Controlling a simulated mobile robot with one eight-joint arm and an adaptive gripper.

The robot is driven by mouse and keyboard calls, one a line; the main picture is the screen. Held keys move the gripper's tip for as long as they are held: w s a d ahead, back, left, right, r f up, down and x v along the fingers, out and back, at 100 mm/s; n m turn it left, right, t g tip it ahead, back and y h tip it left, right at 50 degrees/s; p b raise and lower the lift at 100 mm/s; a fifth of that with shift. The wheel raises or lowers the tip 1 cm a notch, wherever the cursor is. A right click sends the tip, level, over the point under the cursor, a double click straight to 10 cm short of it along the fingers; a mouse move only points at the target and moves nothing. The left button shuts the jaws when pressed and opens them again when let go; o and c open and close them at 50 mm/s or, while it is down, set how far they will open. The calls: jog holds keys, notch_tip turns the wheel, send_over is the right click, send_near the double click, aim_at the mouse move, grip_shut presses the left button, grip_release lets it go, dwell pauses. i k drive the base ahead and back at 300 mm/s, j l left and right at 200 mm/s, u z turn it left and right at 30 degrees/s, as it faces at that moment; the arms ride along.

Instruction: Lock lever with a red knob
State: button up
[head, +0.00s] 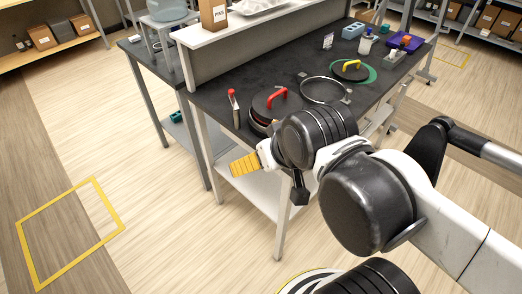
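A thin upright piece with a red top (231,93) and a pale metal shaft stands at the near left edge of the dark bench; it looks like the lever with the red knob. Beside it on the right is a round black cover with a red arched handle (271,97), its near right part hidden by my arm. My gripper (245,165) shows as a yellow ribbed part, in front of the bench's near edge and below the lever in the picture. It appears apart from the lever. My wrist hides most of the gripper, so its opening does not show.
An open metal ring (324,90) and a black cover with a yellow handle (350,69) on a green ring lie farther right. A bottle (366,43), a blue block (353,30) and a purple tray (418,46) stand beyond. A raised shelf (235,33) runs behind. The floor at left is clear.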

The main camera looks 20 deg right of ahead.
aim_at(233, 99)
jog(key=i+j, duration=0.2)
jog(key=j, duration=0.15)
jog(key=i+j, duration=0.2)
jog(key=j, duration=0.2)
jog(key=i+j, duration=0.25)
jog(key=i+j+z, duration=0.1)
jog(key=j, duration=0.4)
jog(key=i, duration=0.1)
